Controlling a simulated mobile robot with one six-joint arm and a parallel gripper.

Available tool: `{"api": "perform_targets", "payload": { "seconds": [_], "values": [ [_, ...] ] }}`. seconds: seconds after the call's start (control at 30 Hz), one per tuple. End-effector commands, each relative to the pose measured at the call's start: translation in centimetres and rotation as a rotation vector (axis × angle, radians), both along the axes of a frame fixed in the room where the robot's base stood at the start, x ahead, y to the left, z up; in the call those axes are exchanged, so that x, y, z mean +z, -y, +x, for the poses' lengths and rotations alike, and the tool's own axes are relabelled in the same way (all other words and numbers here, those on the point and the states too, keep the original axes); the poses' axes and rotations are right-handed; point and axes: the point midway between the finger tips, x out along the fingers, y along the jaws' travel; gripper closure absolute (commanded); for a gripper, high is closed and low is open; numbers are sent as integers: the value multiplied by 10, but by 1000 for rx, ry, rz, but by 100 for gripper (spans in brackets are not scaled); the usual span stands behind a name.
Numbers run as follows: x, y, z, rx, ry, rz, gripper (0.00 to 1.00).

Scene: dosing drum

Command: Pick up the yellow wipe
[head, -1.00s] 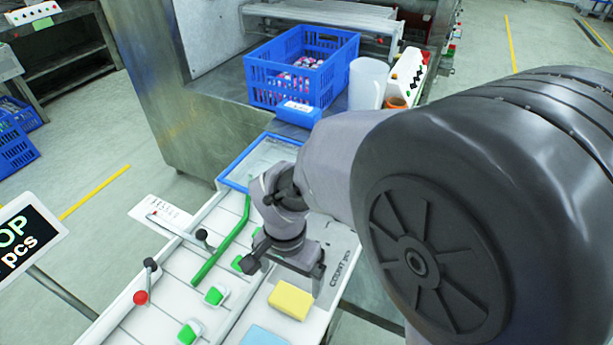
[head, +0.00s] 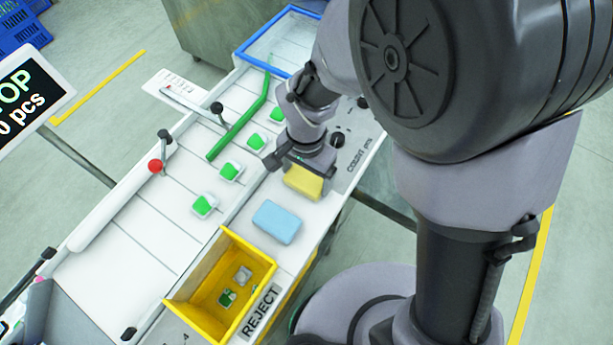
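The yellow wipe (head: 303,183) is a small yellow block on the white strip at the right side of the machine top, in the head view. My gripper (head: 300,172) is directly over it, pointing down, with its fingers at the far part of the wipe. The fingers partly hide the wipe's far edge. I cannot tell whether the fingers touch the wipe or how wide they stand.
A light blue wipe (head: 277,222) lies just nearer than the yellow one. A yellow reject bin (head: 216,258) holds a few small pieces. Several green-and-white pieces (head: 231,171) sit on the lanes beside a green bar (head: 238,124).

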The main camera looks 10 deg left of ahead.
Motion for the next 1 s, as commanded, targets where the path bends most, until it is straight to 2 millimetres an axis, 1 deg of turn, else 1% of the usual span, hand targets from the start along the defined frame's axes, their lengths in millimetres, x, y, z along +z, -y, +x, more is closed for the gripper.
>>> {"api": "perform_targets", "payload": {
  "seconds": [0.03,0.07,0.1,0.27,0.33,0.47,0.6,0.77,1.0],
  "values": [
    [0,0,0,0,0,0,51],
    [0,0,0,0,0,0,57],
    [0,0,0,0,0,0,59],
    [1,0,0,0,0,0,59],
    [4,0,0,0,0,1,59],
    [18,0,0,0,1,1,59],
    [41,0,1,1,3,1,59],
    [41,18,-29,1,-1,-2,59],
    [46,50,-82,2,1,-1,59]
  ]
}}
